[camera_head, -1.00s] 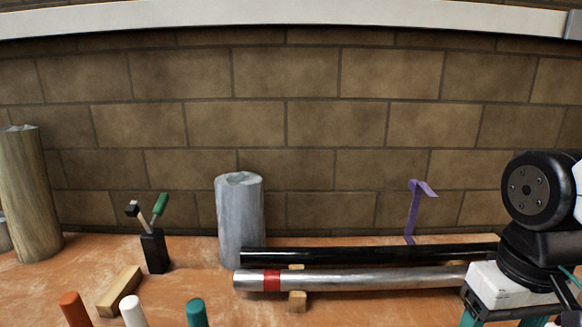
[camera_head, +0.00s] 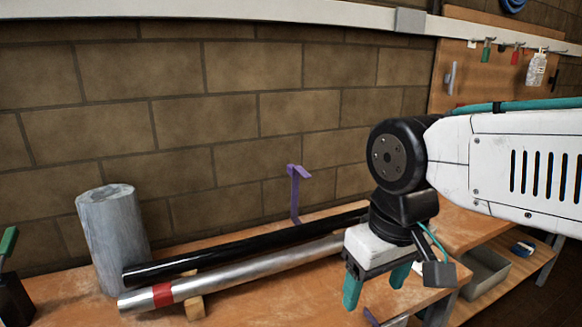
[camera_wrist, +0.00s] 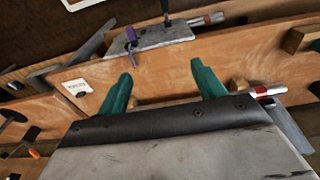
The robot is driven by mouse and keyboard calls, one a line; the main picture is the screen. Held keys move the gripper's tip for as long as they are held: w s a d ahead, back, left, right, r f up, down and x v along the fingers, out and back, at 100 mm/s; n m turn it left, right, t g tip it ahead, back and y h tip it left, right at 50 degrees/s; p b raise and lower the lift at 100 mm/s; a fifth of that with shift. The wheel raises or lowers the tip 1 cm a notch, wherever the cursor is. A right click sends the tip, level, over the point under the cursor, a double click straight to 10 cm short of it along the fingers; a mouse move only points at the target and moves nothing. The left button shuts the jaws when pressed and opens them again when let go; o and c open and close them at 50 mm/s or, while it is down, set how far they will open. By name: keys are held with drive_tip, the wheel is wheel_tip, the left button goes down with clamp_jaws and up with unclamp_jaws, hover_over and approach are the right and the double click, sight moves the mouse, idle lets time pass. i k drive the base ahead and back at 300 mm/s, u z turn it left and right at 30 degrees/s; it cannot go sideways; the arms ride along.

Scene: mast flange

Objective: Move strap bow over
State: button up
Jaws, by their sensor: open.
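A purple bent strip (camera_head: 295,195), which looks like the strap bow, stands upright behind the black tube (camera_head: 240,247), its top bent over to one side. My gripper (camera_head: 376,284), with two green fingers, hangs open and empty over the right part of the bench, right of the strip and apart from it. The wrist view also shows the open fingers (camera_wrist: 161,75). Beyond them a small purple piece (camera_wrist: 131,38) shows by a grey plate; I cannot tell if it is the same strip.
A silver tube (camera_head: 230,273) with a red band lies in front of the black one on a wooden block (camera_head: 195,307). A grey cylinder (camera_head: 112,240) stands left. A grey bin (camera_head: 485,270) sits on a lower shelf at right. A brick wall runs behind.

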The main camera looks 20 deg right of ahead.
sight(293, 172)
drive_tip(key=k, duration=1)
drive_tip(key=z, duration=1.15)
drive_tip(key=i, duration=0.8)
drive_tip(key=u, duration=1.15)
